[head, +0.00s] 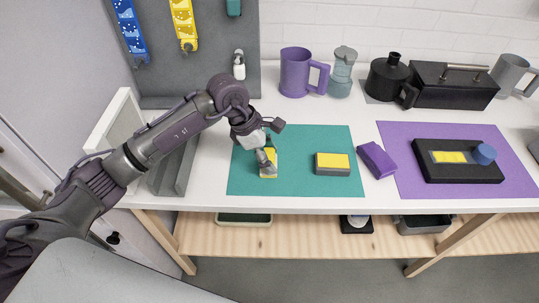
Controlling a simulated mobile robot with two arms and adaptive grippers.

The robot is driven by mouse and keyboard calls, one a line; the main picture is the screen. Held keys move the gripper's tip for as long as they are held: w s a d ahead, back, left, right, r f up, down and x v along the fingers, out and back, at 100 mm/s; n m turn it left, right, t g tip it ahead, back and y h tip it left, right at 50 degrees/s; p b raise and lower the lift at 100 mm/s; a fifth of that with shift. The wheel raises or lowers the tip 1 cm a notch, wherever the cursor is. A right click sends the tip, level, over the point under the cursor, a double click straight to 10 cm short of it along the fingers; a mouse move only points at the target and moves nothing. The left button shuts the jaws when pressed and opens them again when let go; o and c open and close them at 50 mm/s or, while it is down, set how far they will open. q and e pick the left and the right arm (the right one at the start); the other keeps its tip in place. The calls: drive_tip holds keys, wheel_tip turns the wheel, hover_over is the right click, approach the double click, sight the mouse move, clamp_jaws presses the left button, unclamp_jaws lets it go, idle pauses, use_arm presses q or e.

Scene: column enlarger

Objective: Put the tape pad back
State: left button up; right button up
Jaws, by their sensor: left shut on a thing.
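My left gripper (267,154) reaches in over the teal mat (300,140) and is shut on a small yellow item (269,170) near the mat's left side. The fingers cover part of this item, and I cannot tell whether it touches the mat. A grey block with a yellow top (332,164) lies on the right part of the teal mat, apart from the gripper. I cannot tell for sure which thing is the tape pad. My right gripper is not in view.
A purple block (377,160) lies between the teal mat and the purple mat (407,142). A black tray (432,174) with a yellow pad and a blue knob (484,154) is on the purple mat. A purple mug (295,72) and a black box (455,88) stand behind.

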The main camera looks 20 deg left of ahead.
use_arm(q)
drive_tip(key=o, duration=1.5)
drive_tip(key=shift+r, duration=0.15)
drive_tip(key=p+v, duration=0.3)
drive_tip(key=v, duration=0.4)
drive_tip(key=shift+s+a+r+p, duration=0.1)
drive_tip(key=shift+a+r+p, duration=0.15)
drive_tip(key=shift+r+p, duration=0.1)
idle(0.5)
drive_tip(key=v, duration=1.2)
